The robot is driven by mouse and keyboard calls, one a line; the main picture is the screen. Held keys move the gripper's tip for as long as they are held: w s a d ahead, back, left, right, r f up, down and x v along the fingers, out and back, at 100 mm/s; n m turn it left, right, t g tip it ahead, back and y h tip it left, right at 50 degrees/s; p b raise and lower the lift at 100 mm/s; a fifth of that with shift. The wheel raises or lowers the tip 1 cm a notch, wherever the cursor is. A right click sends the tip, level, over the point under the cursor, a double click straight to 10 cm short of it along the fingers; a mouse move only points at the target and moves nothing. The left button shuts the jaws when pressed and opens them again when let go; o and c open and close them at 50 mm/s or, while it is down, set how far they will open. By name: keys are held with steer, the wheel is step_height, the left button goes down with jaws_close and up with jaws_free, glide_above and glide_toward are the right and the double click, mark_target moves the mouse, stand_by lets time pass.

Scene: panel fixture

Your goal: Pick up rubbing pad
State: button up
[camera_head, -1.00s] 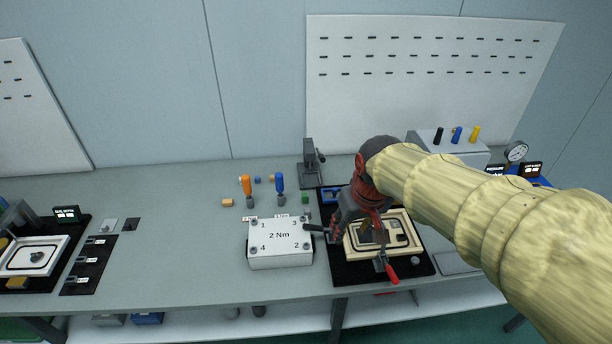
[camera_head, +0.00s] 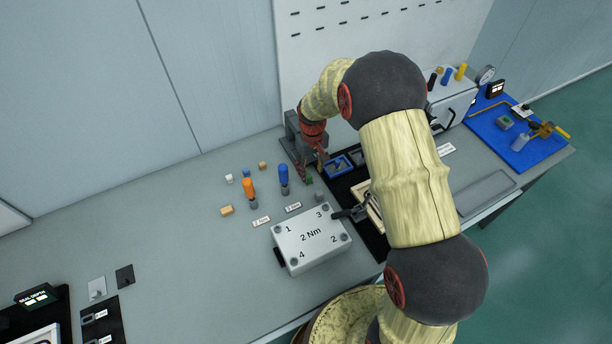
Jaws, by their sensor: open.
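My gripper (camera_head: 312,172) points down just above or beside this block, in front of the grey press-like stand (camera_head: 292,132). My gripper is open. Its fingers are small and partly blend with the stand, so I cannot tell whether they touch the block.
A white box marked 2 Nm (camera_head: 311,238) sits in front. A blue tray (camera_head: 337,166) is at the right. My arm hides much of the panel fixture. The left bench is mostly clear.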

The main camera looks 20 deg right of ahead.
mark_target(310, 177)
steer(key=f, duration=0.2)
steer(key=f+b, duration=0.1)
steer(key=f, duration=0.3)
steer(key=shift+w+a, duration=0.2)
steer(key=shift+a, duration=0.05)
steer(key=shift+c, duration=1.1)
steer(key=c, duration=0.7)
steer(key=shift+c, duration=0.5)
